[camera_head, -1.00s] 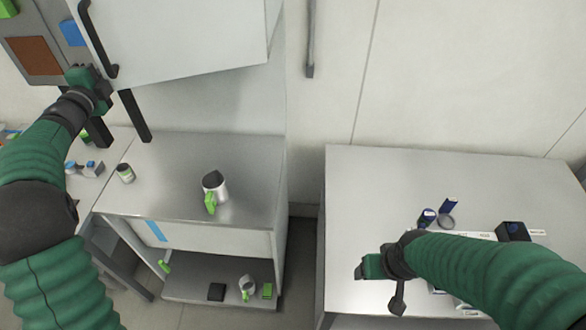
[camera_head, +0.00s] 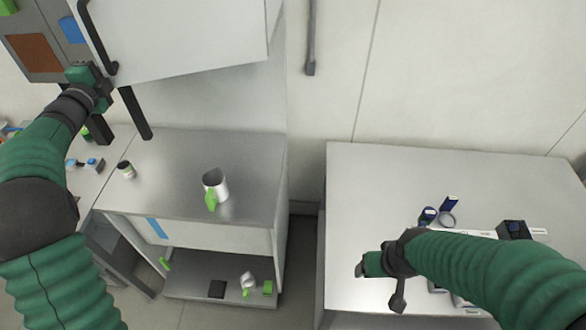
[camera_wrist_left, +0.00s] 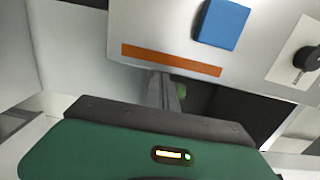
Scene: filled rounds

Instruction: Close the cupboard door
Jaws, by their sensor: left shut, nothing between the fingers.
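The white cupboard door (camera_head: 180,38) hangs at the upper left of the head view, swung out at an angle from the cupboard. Its dark bar handle (camera_head: 97,38) runs along the door's left edge. My left gripper (camera_head: 84,74) is shut and empty, just beside the lower end of the handle; whether it touches the door I cannot tell. The left wrist view shows its green and black housing. My right gripper (camera_head: 364,266) is over the right table; whether its fingers are open or shut is unclear.
A metal counter (camera_head: 150,180) under the door holds a mug (camera_head: 215,186) with a green handle and a small jar (camera_head: 126,169). A shelf below holds several small items. The right table (camera_head: 370,180) carries several dark and white items. A grey panel (camera_head: 62,15) stands at far left.

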